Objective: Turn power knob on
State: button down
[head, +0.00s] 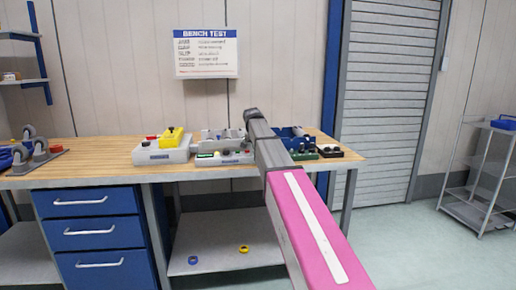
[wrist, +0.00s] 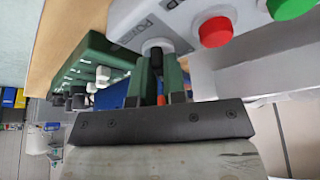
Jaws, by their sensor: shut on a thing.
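Beside the label is a small dark knob (wrist: 156,54) on a grey round base. My gripper (wrist: 158,70) has its two green fingers on either side of the knob, shut on it. A small red-orange piece shows between the fingers, lower down. Which way the knob points is hard to tell. In the head view, my arm hides the gripper and the knob.
A red button (wrist: 215,32) and a green button (wrist: 288,8) sit close beside the fingers on the box. On the wooden bench (head: 100,150) stand a grey box with a yellow block (head: 171,137), a blue bin (head: 291,134) and other small boxes.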

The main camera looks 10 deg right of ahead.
jog(key=shift+m+g+h, duration=0.3)
jog(key=shift+m+g, duration=0.1)
jog(key=shift+m, duration=0.9)
jog(key=c, duration=1.2)
grip_release()
jog(key=v, duration=1)
jog(key=shift+s+a+r, duration=0.1)
jog(key=shift+a+r, duration=0.1)
jog(key=shift+r, duration=0.15)
jog(key=shift+s, duration=0.1)
